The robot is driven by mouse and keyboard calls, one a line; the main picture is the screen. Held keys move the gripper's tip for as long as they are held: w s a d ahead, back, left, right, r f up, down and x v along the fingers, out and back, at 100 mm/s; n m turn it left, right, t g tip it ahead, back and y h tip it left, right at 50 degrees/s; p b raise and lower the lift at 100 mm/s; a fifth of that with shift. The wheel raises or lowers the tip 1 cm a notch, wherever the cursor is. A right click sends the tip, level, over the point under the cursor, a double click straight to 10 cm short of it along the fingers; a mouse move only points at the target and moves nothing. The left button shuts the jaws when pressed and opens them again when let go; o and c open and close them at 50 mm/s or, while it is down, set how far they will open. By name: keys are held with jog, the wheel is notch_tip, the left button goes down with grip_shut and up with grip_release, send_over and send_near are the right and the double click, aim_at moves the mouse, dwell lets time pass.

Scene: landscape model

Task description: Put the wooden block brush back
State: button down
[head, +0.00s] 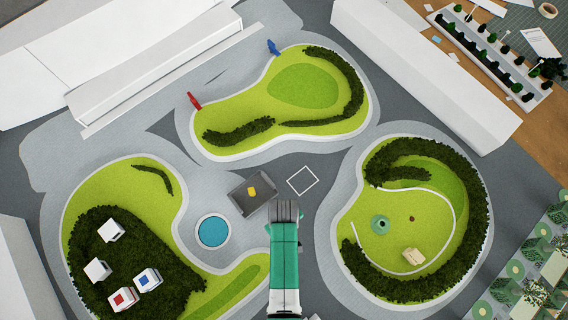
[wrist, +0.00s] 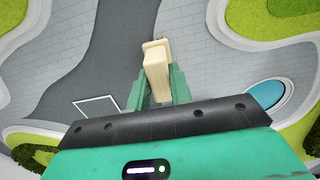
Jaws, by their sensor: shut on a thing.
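My gripper (wrist: 158,86) is shut on a pale cream wooden block, which I take to be the wooden block brush (wrist: 157,62). The block stands out past the green fingertips in the wrist view, over grey paving. In the head view my gripper (head: 285,211) is low in the middle, just right of a dark grey tray (head: 237,199) and below a white square outline (head: 303,180). The held block is hidden there under my gripper. Its bristles cannot be made out.
A yellow piece (head: 252,191) lies in the tray. A round blue pond (head: 213,231) is to the left. A beige block (head: 413,256) and a green ring (head: 380,225) lie on the right lawn. Small white cubes (head: 111,230) stand on the left hedge. Grey paving lies between the lawns.

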jog(key=c, duration=1.2)
grip_release()
jog(key=shift+r, duration=0.1)
